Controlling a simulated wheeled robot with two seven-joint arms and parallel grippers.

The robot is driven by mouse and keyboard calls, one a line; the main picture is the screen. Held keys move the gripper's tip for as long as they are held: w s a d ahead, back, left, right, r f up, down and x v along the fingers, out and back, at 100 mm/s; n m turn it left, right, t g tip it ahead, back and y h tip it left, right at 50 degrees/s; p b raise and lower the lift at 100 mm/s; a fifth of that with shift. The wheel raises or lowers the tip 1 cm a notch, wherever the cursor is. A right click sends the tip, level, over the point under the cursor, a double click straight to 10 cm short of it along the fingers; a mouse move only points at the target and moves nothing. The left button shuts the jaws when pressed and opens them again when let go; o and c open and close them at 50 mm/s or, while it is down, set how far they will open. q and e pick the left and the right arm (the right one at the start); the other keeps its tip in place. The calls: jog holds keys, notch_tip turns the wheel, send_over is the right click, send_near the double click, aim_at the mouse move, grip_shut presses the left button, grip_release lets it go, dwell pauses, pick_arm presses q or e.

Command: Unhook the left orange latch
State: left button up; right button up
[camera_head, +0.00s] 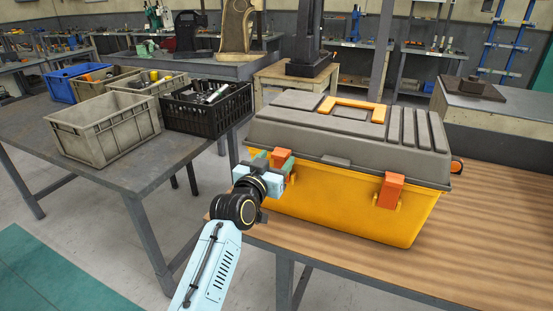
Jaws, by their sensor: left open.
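A yellow toolbox (330,205) with a grey lid (330,138) and an orange handle (352,107) stands closed on the wooden table. Its left orange latch (281,154) is on the front face near the left end, lying up against the lid edge. The right orange latch (391,188) is also up against the lid. My left gripper (272,168) is open right at the left latch, with its fingers beside the latch. The gripper hides the latch's lower part, and I cannot tell whether they touch. My right gripper is not in view.
The wooden table (470,225) has free room right of the toolbox. On the grey table (95,185) at left stand a grey crate (105,139), a black crate (207,115), a blue bin (62,88) and other bins. A gap separates the two tables.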

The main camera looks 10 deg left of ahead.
pick_arm(q)
jog(key=shift+w+d, duration=0.2)
jog(key=shift+w, duration=0.45)
grip_shut()
